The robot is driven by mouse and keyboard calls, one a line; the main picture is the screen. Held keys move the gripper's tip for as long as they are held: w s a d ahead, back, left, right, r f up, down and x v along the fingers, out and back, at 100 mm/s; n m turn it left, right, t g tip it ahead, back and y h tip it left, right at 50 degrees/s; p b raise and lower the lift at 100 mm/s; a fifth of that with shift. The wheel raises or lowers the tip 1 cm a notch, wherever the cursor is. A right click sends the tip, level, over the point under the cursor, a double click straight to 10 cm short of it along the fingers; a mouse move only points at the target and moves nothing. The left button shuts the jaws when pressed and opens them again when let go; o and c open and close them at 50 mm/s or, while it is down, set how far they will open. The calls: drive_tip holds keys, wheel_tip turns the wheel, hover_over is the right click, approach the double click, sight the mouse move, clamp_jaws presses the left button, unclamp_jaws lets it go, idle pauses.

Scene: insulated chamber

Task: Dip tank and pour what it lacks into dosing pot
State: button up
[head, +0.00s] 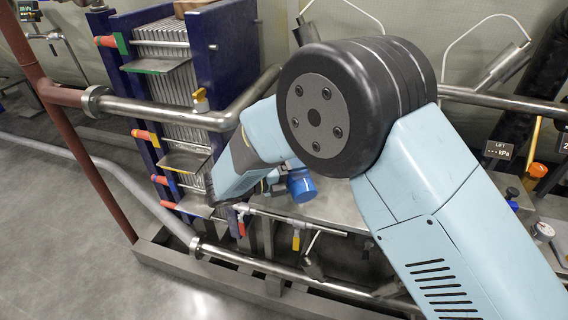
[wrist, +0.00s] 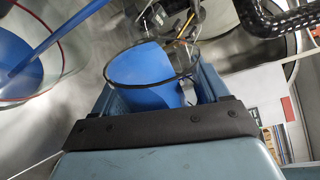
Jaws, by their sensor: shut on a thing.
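My gripper (wrist: 152,90) is shut on a clear, round-rimmed cup (wrist: 190,62). Blue shows inside the cup, its edge slanting across the glass. In the head view a blue piece (head: 301,186) shows beside the end of my arm; I cannot tell for sure that it is the same cup. At the left of the wrist view is a clear vessel with a red ring (wrist: 70,50), apart from the cup, with blue in it. A blue strip (wrist: 62,32) runs into it from above. I cannot tell whether this vessel is the tank or the dosing pot.
A plate stack in a dark blue frame (head: 160,60) stands at left with coloured handles. A steel pipe (head: 170,113) crosses in front of it. Lower pipes and a kerb (head: 175,262) run below my arm. A display marked LIFT (head: 498,150) stands right. Grey floor (head: 60,240) is clear.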

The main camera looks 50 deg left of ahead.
drive_tip(key=shift+w+a+f+n, duration=0.1)
drive_tip(key=shift+w+a+n, duration=0.05)
drive_tip(key=shift+a+n, duration=0.3)
idle(1.2)
drive_tip(key=shift+d+r+n, duration=0.1)
drive_tip(key=shift+r+n, duration=0.2)
drive_tip(key=shift+n, duration=0.15)
idle(1.0)
